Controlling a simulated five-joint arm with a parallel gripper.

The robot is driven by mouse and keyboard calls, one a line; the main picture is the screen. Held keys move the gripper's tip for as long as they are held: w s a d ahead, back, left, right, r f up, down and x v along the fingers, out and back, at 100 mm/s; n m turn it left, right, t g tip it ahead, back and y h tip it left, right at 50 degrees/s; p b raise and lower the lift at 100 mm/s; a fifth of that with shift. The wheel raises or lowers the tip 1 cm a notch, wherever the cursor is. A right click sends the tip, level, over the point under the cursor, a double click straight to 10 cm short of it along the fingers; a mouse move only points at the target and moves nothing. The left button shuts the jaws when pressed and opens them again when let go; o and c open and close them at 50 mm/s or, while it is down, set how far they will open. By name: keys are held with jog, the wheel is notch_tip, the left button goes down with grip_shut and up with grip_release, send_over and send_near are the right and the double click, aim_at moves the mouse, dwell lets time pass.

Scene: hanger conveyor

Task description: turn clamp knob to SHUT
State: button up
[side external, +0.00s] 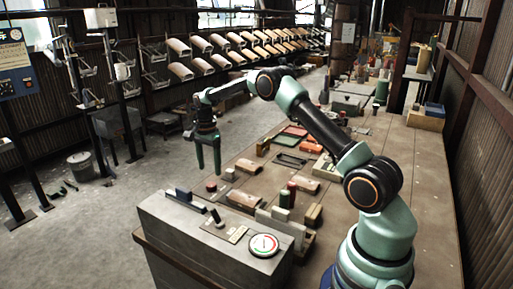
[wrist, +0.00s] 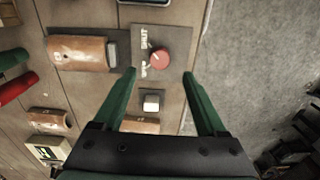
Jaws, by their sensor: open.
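The red clamp knob (wrist: 159,59) sits on a dark plate (wrist: 143,31) marked SHUT in the wrist view. A second, smaller label is beside the knob's lower left and is hard to read. A pale mark shows on the knob's left side; which label it points at, I cannot tell. In the side view, a small red knob (side external: 211,187) stands just below my gripper (side external: 208,172). In the wrist view, my gripper (wrist: 160,74) is open and empty. Its fingertips are on either side of the knob's lower edge, apart from it.
A brown block (wrist: 80,53) lies left of the plate and a small white-topped block (wrist: 151,103) lies below it. A grey console with a round dial (side external: 264,244) stands in front in the side view. Bare floor (wrist: 250,60) lies right of the table edge.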

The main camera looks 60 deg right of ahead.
notch_tip(320, 180, up, 6)
jog(key=shift+f, duration=0.1)
dwell(0.4)
notch_tip(320, 180, up, 8)
jog(key=n+t, duration=0.1)
jog(key=n, duration=0.3)
send_over(211, 184)
jog(key=s+a, duration=0.3)
jog(key=a, duration=0.1)
jog(key=s+a+r+n+t, duration=0.2)
jog(key=s+a+r+n, duration=0.3)
jog(key=s+a+r, duration=0.1)
jog(key=s+a+f+n+t, duration=0.1)
jog(key=s+a+n, duration=0.2)
jog(key=s, duration=0.4)
jog(key=s+a+f+n+t, duration=0.1)
jog(key=s+a+n, duration=0.3)
jog(key=s+n, duration=0.2)
jog(key=shift+s+t, duration=0.3)
jog(key=shift+s, duration=0.95)
